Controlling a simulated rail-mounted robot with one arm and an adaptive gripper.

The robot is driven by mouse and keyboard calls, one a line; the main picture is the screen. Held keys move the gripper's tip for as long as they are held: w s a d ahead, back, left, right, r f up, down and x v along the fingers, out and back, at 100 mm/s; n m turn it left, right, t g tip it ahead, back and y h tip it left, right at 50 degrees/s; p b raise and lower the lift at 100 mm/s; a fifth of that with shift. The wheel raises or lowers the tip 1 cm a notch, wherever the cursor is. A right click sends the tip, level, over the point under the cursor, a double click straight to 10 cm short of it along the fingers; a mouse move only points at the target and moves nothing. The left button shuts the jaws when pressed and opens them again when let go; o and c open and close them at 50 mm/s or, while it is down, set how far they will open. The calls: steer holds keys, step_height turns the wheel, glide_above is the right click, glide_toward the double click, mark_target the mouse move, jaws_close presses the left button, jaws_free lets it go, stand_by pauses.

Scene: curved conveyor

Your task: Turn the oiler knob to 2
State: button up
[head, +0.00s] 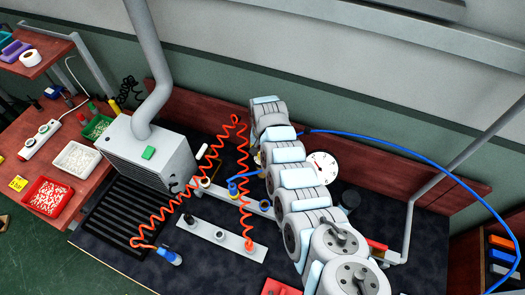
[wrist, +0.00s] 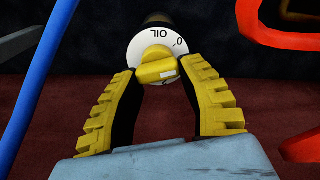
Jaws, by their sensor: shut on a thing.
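The oiler knob (wrist: 155,72) is yellow, with a pale mark on its right side in the wrist view. It sits on a round white dial (wrist: 143,44) that reads "OIL" upside down, with a 0 near its upper right edge. Other dial figures are hidden or unreadable. My gripper (wrist: 160,75) has its two yellow ribbed fingers on either side of the knob, shut on it. In the head view my arm hides the knob and the fingers.
A blue hose (wrist: 35,75) and an orange-red coil (wrist: 280,30) flank my fingers. On the bench are a pressure gauge (head: 322,167), an orange coiled hose (head: 200,192), a grey box (head: 150,155) with a pipe, and a white strip (head: 215,236) with fittings.

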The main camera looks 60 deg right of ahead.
stand_by(0.4)
steer(key=o, duration=1.2)
steer(key=shift+r, duration=0.75)
step_height(320, 180, up, 10)
steer(key=shift+r, duration=0.25)
